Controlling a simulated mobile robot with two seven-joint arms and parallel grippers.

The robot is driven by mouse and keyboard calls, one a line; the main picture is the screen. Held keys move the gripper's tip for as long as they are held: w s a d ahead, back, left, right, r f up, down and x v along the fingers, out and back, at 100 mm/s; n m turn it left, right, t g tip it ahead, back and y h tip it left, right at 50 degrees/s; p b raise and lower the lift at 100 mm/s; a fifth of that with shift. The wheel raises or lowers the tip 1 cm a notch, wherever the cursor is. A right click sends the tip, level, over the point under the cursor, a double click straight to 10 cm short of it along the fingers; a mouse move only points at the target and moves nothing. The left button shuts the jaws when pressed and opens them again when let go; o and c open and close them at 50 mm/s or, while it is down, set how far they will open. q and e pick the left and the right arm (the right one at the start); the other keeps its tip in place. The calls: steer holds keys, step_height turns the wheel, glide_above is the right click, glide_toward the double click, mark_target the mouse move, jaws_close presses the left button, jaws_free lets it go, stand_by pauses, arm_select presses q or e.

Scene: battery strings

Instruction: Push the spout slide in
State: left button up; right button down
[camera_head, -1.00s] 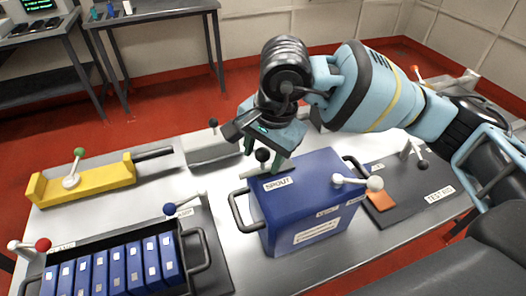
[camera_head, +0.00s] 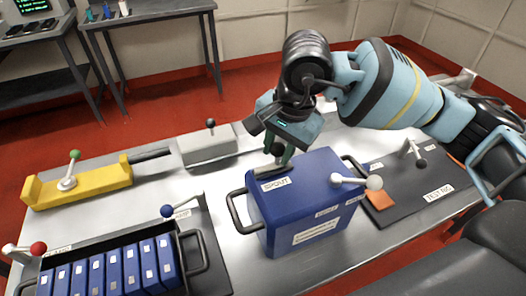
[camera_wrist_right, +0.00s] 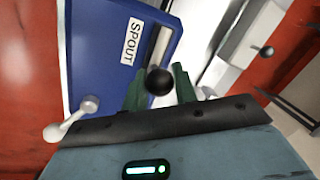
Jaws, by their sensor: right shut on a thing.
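The blue box (camera_head: 315,215) with a "SPOUT" label stands upright on the bench. The grey spout slide (camera_head: 268,173) lies along the box's back top edge, by the label. Its black ball knob (camera_wrist_right: 158,81) shows in the right wrist view. My right gripper (camera_head: 281,157) comes down from above at that back edge and is shut on the knob, with one green finger on each side; the wrist view shows the gripper (camera_wrist_right: 157,88) around it. In the head view the fingers hide the knob. My left gripper is not in view.
A white-knobbed lever (camera_head: 357,181) stands on the box's right side, and a black handle (camera_head: 238,212) is in front left. A battery tray (camera_head: 192,255), a yellow fixture (camera_head: 85,183) and a grey block (camera_head: 208,148) stand to the left. A dark test rig plate (camera_head: 425,190) lies to the right.

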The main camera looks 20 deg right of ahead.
steer(key=shift+d, duration=0.55)
steer(key=c, duration=1.1)
jaws_free()
steer(key=shift+r, duration=0.3)
steer(key=r, duration=0.4)
steer(key=s+d+r, duration=0.1)
steer(key=r, duration=0.2)
steer(key=shift+s+r, duration=0.1)
